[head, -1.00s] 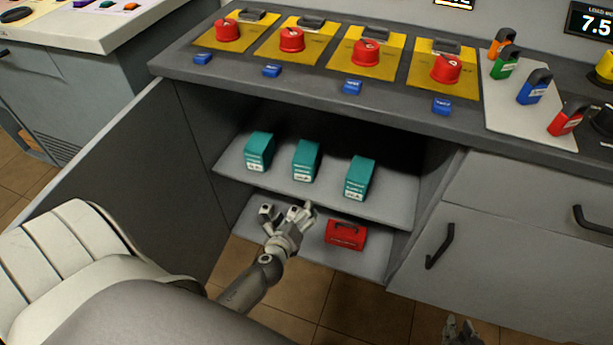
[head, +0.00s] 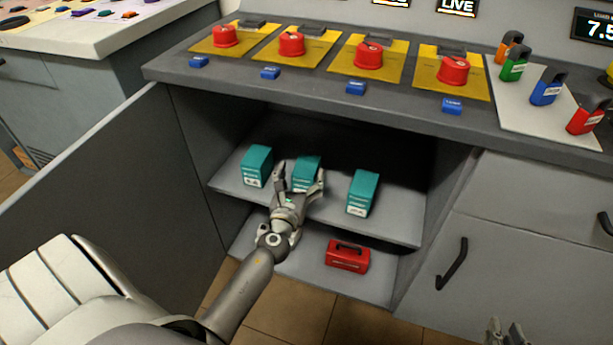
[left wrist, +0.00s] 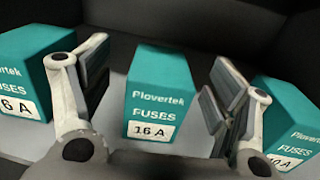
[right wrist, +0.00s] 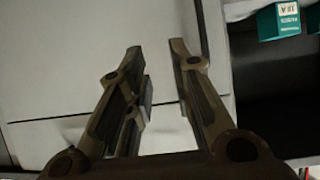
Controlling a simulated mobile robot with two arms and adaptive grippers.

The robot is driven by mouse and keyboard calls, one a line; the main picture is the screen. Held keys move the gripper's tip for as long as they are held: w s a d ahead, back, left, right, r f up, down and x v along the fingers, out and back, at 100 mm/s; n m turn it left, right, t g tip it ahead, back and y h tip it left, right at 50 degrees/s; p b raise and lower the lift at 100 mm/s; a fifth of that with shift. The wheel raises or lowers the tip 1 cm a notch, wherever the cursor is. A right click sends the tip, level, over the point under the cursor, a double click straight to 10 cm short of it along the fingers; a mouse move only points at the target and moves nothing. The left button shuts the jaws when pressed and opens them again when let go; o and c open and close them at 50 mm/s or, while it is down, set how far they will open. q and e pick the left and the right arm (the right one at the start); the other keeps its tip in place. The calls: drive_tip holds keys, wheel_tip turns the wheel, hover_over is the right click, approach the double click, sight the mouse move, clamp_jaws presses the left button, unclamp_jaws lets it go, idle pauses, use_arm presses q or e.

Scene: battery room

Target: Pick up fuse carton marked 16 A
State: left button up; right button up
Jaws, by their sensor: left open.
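The fuse carton marked 16 A (left wrist: 158,95) is a teal box with a white label, upright on the upper shelf. In the head view it is the middle carton (head: 307,170), partly hidden by my left gripper (head: 299,185). In the left wrist view my left gripper (left wrist: 155,100) is open, with one finger on each side of the 16 A carton and gaps between. A carton (left wrist: 25,75) whose label reads "6 A", perhaps cut off, stands left. Another carton (left wrist: 290,120), its label partly hidden, stands right. My right gripper (right wrist: 160,60) is open and empty before a pale cabinet front.
The upper shelf (head: 400,228) is inside an open cabinet. A red box (head: 347,257) with a handle sits on the lower shelf. The open door (head: 110,190) is at left. A counter with red switches (head: 368,55) overhangs the shelf.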

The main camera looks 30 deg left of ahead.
sight(306, 165)
use_arm(q)
drive_tip(key=x, duration=0.2)
drive_tip(key=b+x, duration=0.1)
drive_tip(key=x, duration=0.1)
drive_tip(key=shift+d+f, duration=0.15)
drive_tip(key=shift+f, duration=0.2)
drive_tip(key=shift+w+a, duration=0.2)
drive_tip(key=shift+w, duration=0.3)
use_arm(e)
drive_tip(key=r+t, duration=0.1)
drive_tip(key=w+a+r+t, duration=0.1)
drive_tip(key=r, duration=0.1)
drive_tip(key=w+r, duration=0.1)
drive_tip(key=shift+w+a+r+t+y, duration=0.15)
drive_tip(key=shift+w+r+t+y, duration=0.05)
drive_tip(key=shift+t+y, duration=0.2)
use_arm(q)
drive_tip(key=shift+c, duration=0.5)
drive_tip(key=c, duration=1.2)
drive_tip(key=shift+r, duration=0.1)
drive_tip(key=shift+c, duration=0.8)
use_arm(e)
drive_tip(key=shift+f, duration=0.15)
